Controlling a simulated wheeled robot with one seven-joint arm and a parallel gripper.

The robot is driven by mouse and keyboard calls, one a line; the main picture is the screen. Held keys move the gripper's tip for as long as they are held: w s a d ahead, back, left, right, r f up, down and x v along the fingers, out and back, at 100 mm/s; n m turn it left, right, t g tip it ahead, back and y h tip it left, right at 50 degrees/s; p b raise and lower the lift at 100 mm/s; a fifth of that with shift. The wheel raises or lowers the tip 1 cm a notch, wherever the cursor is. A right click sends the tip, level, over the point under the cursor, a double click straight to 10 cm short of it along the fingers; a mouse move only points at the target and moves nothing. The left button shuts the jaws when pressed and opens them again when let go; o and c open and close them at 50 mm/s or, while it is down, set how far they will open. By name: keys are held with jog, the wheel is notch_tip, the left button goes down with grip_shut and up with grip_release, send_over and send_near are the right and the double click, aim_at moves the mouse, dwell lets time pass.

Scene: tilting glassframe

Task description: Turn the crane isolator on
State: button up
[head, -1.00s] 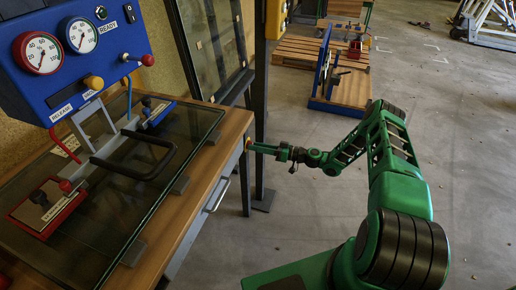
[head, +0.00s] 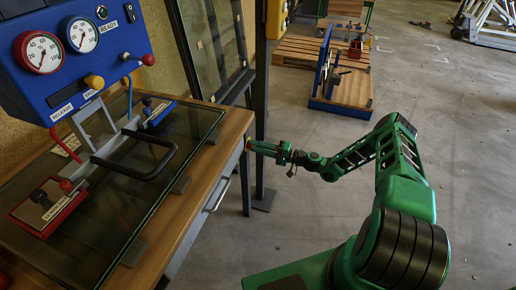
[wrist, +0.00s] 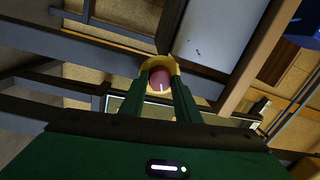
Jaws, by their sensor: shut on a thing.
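The crane isolator looks to be the red round knob (wrist: 159,77) with a yellow surround (wrist: 174,66) in the wrist view. A pale mark line on the knob points toward the bottom of that picture. My gripper (wrist: 160,90) is shut on the knob, one green finger on each side of it. In the head view my gripper (head: 254,147) reaches to the bench's right side near its far corner. There the knob is mostly hidden by the fingers, so its setting cannot be read.
The wooden bench (head: 228,135) carries a glass frame with a black handle (head: 135,172). A blue panel (head: 75,60) with two gauges stands above it. A dark post (head: 261,100) rises just behind my gripper. The floor right of the bench is mostly clear.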

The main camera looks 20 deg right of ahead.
jog(key=m, duration=0.5)
jog(key=shift+f, duration=0.15)
jog(key=shift+m, duration=0.3)
dwell(0.3)
jog(key=o, duration=1)
jog(key=shift+f, duration=0.1)
jog(key=shift+o, duration=0.2)
jog(key=v, duration=1)
jog(key=shift+s+d, duration=0.25)
jog(key=shift+s, duration=0.1)
